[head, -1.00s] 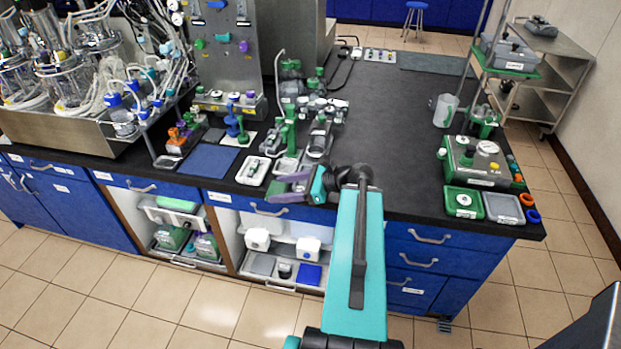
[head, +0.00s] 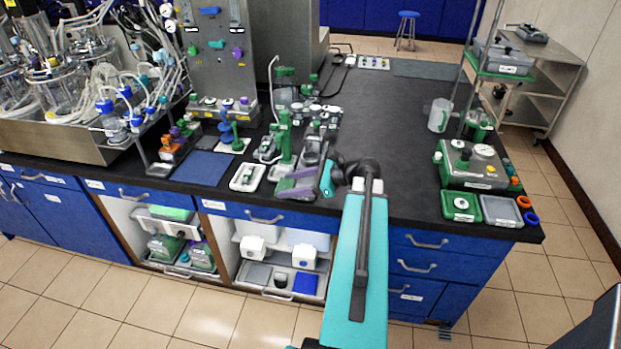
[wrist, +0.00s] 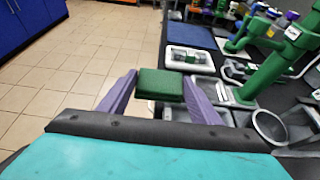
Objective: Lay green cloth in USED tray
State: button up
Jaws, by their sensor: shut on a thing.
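My gripper (wrist: 160,85) is shut on a small folded green cloth (wrist: 161,86), a flat dark-green pad between its two purple fingers in the wrist view. In the head view my gripper (head: 290,185) is over the front edge of the bench, right of a white tray (head: 238,186). A pale tray lies partly hidden below the fingers. No label reading USED is legible, so I cannot tell which tray it is.
A tall green stand (wrist: 268,80) and a round grey ring holder (wrist: 270,126) are close on the right in the wrist view. A blue mat (head: 203,168) lies left of the white tray. Green (head: 461,218) and grey (head: 486,203) trays are at the bench's right front. The middle bench is clear.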

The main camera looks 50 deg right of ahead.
jog(key=shift+w+d+f+p, duration=0.15)
jog(key=shift+d+p, duration=0.25)
jog(key=shift+d, duration=1)
jog(key=shift+w+d+f+p, duration=0.1)
jog(key=shift+w+d+p, duration=0.2)
jog(key=shift+d, duration=1.1)
jog(key=shift+w+d+f+p, duration=0.15)
jog(key=shift+d+p, duration=0.3)
jog(key=shift+d, duration=0.95)
jog(key=shift+s, duration=0.1)
jog(key=shift+d, duration=0.5)
jog(key=shift+f+p, duration=0.9)
jog(key=shift+f, duration=0.9)
jog(key=shift+f, duration=0.2)
jog(key=o, duration=0.8)
jog(key=shift+r, duration=0.15)
